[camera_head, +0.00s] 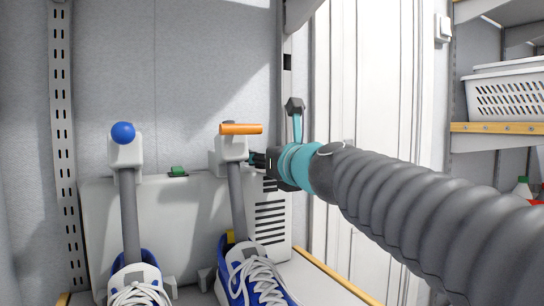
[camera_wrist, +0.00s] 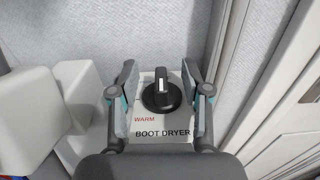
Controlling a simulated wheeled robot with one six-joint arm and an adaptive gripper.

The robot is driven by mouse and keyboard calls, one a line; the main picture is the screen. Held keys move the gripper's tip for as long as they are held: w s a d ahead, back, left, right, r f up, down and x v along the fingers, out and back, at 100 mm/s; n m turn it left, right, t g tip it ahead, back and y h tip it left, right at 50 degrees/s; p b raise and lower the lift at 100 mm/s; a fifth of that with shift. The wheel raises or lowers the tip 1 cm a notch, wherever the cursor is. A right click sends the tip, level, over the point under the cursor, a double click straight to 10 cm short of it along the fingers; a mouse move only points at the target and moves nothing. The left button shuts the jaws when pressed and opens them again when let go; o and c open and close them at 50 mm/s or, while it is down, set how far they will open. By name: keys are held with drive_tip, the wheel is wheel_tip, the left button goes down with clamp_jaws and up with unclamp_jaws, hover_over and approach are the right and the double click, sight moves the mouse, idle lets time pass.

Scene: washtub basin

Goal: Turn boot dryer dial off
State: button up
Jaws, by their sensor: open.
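The boot dryer (camera_head: 198,205) is a pale box with side vents, with its top panel (camera_wrist: 146,124) marked "BOOT DRYER" and a red "WARM" in the wrist view. Its dial (camera_wrist: 161,97) is a round black knob with a white pointer mark toward the top of the wrist view. My gripper (camera_wrist: 158,72) is open, with one finger on each side of the dial and a gap showing on both sides. In the head view my gripper (camera_head: 262,160) is at the dryer's top right, behind the orange-topped post; the dial is hidden there.
Two posts rise in front of the dryer, one with a blue ball (camera_head: 123,133), one with an orange bar (camera_head: 241,129). Blue-and-white shoes (camera_head: 254,272) sit on their tubes. A green switch (camera_head: 178,170) is on top. White housing stands left of my gripper in the wrist view.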

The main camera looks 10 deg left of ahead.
drive_tip(key=v, duration=1.1)
drive_tip(key=shift+s+d, duration=0.2)
drive_tip(key=shift+s, duration=0.15)
